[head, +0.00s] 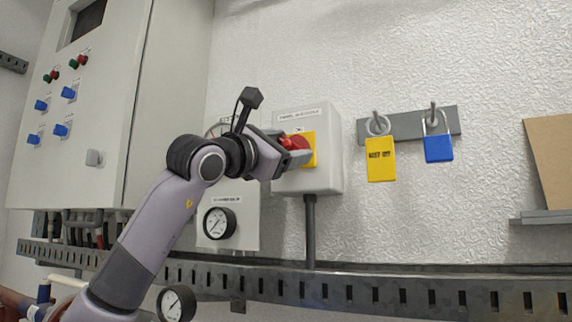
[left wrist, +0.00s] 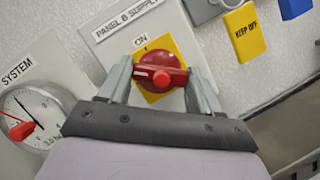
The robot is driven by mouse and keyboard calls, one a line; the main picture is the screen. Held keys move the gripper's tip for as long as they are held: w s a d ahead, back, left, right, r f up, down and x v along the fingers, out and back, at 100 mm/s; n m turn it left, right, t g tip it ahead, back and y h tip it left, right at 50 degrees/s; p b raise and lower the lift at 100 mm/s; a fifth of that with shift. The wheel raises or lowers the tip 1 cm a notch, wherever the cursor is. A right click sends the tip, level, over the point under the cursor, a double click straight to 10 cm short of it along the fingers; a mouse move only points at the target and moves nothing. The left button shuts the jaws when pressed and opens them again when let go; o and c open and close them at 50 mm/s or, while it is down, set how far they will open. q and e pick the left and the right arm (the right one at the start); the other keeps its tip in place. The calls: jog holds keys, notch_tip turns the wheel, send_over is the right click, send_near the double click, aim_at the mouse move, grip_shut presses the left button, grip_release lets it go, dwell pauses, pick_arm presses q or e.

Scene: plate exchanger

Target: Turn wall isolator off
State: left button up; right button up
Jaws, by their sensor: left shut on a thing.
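The wall isolator is a light grey box (head: 318,125) on the white wall, with a yellow plate (head: 309,147) and a red rotary handle (head: 293,143). In the left wrist view the red handle (left wrist: 160,76) lies roughly crosswise over the yellow plate (left wrist: 164,50), below the word ON. My left gripper (head: 296,150) is at the handle; in the left wrist view its fingers (left wrist: 160,82) are on either side of the handle, shut on it. The gripper partly hides the handle in the head view. My right gripper is not in view.
A pressure gauge (head: 219,223) sits below left. A control cabinet (head: 95,110) stands left. A slotted rail (head: 400,290) runs below.

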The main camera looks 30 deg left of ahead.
pick_arm(q)
jog(key=n, duration=0.1)
jog(key=n+y+b, duration=0.1)
jog(key=shift+d+f+n+t, duration=0.15)
jog(key=shift+f+n+t, duration=0.15)
jog(key=n+y+b, duration=0.1)
jog(key=n, duration=0.1)
jog(key=n+y+b, duration=0.1)
jog(key=n, duration=0.1)
jog(key=shift+n+t+b, duration=0.4)
jog(key=shift+n+y, duration=0.3)
jog(key=shift+n, duration=0.2)
jog(key=shift+r+n+b, duration=0.1)
jog(key=shift+n+b, duration=0.3)
jog(key=shift+r+n+y+b, duration=0.1)
jog(key=shift+n+y+b, duration=0.4)
jog(key=shift+n+y, duration=0.6)
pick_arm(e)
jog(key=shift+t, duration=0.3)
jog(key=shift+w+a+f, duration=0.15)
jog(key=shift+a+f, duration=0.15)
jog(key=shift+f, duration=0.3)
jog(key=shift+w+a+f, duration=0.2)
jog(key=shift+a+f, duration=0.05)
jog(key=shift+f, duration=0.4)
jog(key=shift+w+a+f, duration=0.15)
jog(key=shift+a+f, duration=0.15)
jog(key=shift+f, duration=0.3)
